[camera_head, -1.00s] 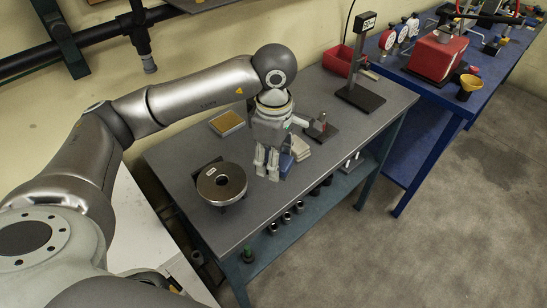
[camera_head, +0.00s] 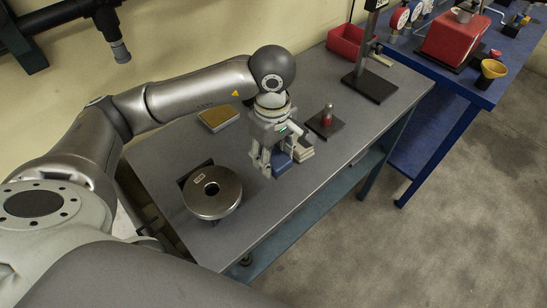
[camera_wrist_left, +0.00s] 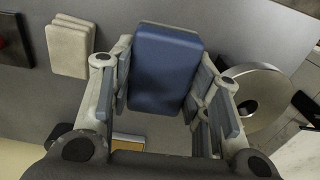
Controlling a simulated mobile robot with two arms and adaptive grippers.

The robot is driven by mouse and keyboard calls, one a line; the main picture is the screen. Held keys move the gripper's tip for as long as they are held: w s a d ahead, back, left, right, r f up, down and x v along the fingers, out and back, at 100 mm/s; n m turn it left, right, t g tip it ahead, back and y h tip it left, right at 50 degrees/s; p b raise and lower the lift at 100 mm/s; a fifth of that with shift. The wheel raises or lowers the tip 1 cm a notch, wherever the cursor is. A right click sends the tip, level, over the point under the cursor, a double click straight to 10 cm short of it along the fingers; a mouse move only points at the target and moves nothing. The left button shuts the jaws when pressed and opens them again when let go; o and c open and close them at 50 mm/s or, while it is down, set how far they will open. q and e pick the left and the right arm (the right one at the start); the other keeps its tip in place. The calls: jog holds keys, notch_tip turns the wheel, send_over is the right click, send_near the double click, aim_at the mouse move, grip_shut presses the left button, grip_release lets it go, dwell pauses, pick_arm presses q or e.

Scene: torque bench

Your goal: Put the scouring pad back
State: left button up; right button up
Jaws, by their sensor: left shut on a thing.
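A blue block-shaped pad (camera_wrist_left: 167,70), which I take to be the scouring pad, sits between the fingers of my left gripper (camera_wrist_left: 167,85) in the left wrist view. The gripper is shut on it, with a finger along each side. In the head view the left gripper (camera_head: 268,168) points down over the grey bench, and the blue pad (camera_head: 282,164) shows partly behind its fingers. I cannot tell whether the pad touches the bench top. My right gripper is not in view.
Stacked beige pads (camera_head: 303,149) lie close beside the gripper. A round metal disc (camera_head: 212,192) stands front left, a tray with a yellowish top (camera_head: 218,117) behind.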

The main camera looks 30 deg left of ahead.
aim_at(274, 156)
pick_arm(q)
jog(key=w+f, duration=0.1)
jog(key=w+a+f, duration=0.1)
jog(key=f+p, duration=0.1)
jog(key=f, duration=0.1)
jog(key=shift+w+a, duration=0.2)
jog(key=shift+w, duration=0.2)
jog(key=shift+w+a+f, duration=0.15)
jog(key=shift+w+f, duration=0.2)
jog(key=shift+f, duration=0.2)
notch_tip(274, 156, down, 2)
jog(key=shift+f+p, duration=0.1)
jog(key=shift+p, duration=0.85)
jog(key=shift+f, duration=0.35)
jog(key=shift+f+b, duration=0.3)
jog(key=shift+f, duration=0.1)
jog(key=o, duration=1)
jog(key=shift+r, duration=0.1)
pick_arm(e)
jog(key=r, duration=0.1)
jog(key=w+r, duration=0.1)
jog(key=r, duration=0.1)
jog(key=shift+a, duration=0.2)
